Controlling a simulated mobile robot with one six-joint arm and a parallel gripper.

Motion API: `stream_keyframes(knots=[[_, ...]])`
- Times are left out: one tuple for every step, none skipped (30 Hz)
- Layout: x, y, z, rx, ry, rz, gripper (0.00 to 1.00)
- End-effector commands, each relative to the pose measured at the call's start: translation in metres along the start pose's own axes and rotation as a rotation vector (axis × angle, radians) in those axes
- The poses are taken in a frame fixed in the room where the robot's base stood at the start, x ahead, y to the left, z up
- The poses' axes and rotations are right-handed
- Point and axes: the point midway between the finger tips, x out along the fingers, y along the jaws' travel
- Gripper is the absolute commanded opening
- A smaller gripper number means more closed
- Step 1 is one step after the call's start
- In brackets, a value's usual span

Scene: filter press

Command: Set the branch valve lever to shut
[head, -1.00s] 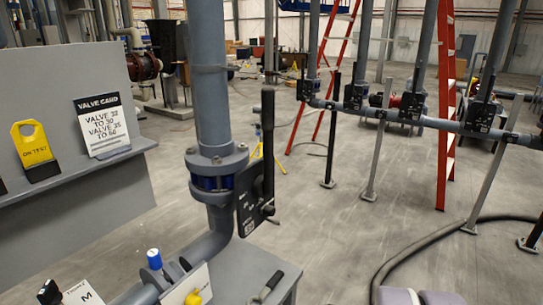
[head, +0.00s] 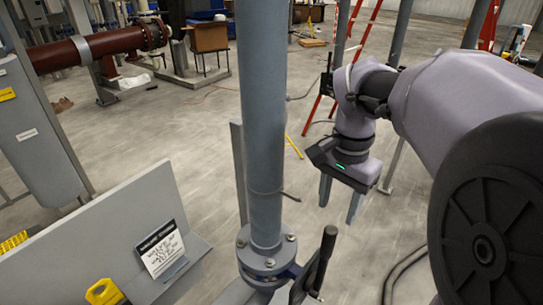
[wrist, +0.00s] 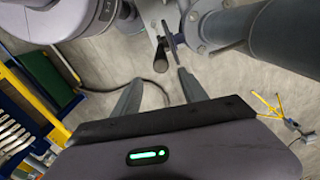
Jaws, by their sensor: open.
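The branch valve lever (head: 325,258) is a black handle standing upright, slightly tilted, at the right side of the grey vertical pipe (head: 262,130), near the bolted flange (head: 268,258). The valve body is mostly cut off by the lower edge of the head view. My gripper (head: 339,202) is open and empty, with its fingers pointing down, above and to the right of the lever in the picture. In the wrist view, the lever (wrist: 160,57) shows as a dark rod end just beyond the gap between my open fingertips (wrist: 159,79). No contact shows.
A grey panel with a ledge (head: 110,235) stands left of the pipe and carries a valve card (head: 162,248) and a yellow tag (head: 103,292). A red ladder (head: 362,40) stands behind my arm. Open floor (head: 310,225) lies behind the pipe.

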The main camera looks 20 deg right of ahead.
Motion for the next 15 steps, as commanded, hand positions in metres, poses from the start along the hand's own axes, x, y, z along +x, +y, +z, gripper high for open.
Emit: stream_keyframes(knots=[[0.017,0.0,0.001,-0.001,-0.005,0.003,0.51],[0.025,0.001,0.001,-0.001,-0.004,0.004,0.51],[0.036,0.001,0.001,-0.002,-0.004,0.002,0.51],[0.044,0.0,0.001,-0.001,-0.004,0.003,0.51],[0.052,0.0,0.001,-0.002,-0.004,0.003,0.51],[0.062,0.0,0.001,-0.002,-0.004,0.002,0.51],[0.07,0.0,0.001,-0.002,-0.004,0.002,0.51],[0.077,0.0,0.001,-0.002,-0.003,0.003,0.51],[0.087,0.0,0.001,-0.002,-0.004,0.002,0.51],[0.094,0.0,0.001,-0.002,-0.003,0.002,0.51],[0.101,0.0,0.001,-0.002,-0.003,0.002,0.51],[0.11,0.0,0.001,-0.003,-0.004,0.002,0.51],[0.115,0.0,0.001,-0.003,-0.002,0.001,0.51],[0.12,0.0,0.001,-0.002,-0.002,0.001,0.51],[0.127,0.0,0.001,-0.002,-0.003,0.001,0.51]])
